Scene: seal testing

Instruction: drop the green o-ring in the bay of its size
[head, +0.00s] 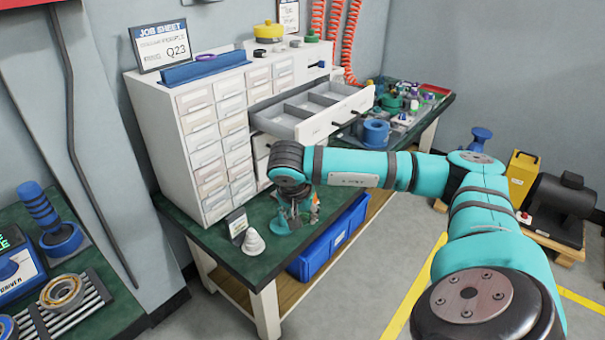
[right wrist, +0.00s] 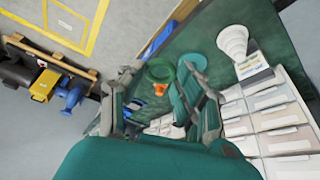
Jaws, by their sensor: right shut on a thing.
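An open drawer (head: 290,131) with several grey-walled bays juts from the white cabinet (head: 165,125). My right gripper (head: 294,212) points down over the green bench in front of the cabinet, below and left of the drawer front. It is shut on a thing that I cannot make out. In the right wrist view, a round green shape (right wrist: 161,70) with orange beside it shows beyond the fingers. I cannot tell whether it is held. A green ring-like piece (head: 311,38) lies on the cabinet top. My left gripper is not in view.
A white cone (head: 253,241), a small sign (head: 237,224) and a teal piece (head: 279,226) stand close left of the gripper. A blue bin (head: 330,240) sits below the bench. A blue spool (head: 376,132) stands among parts to the right.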

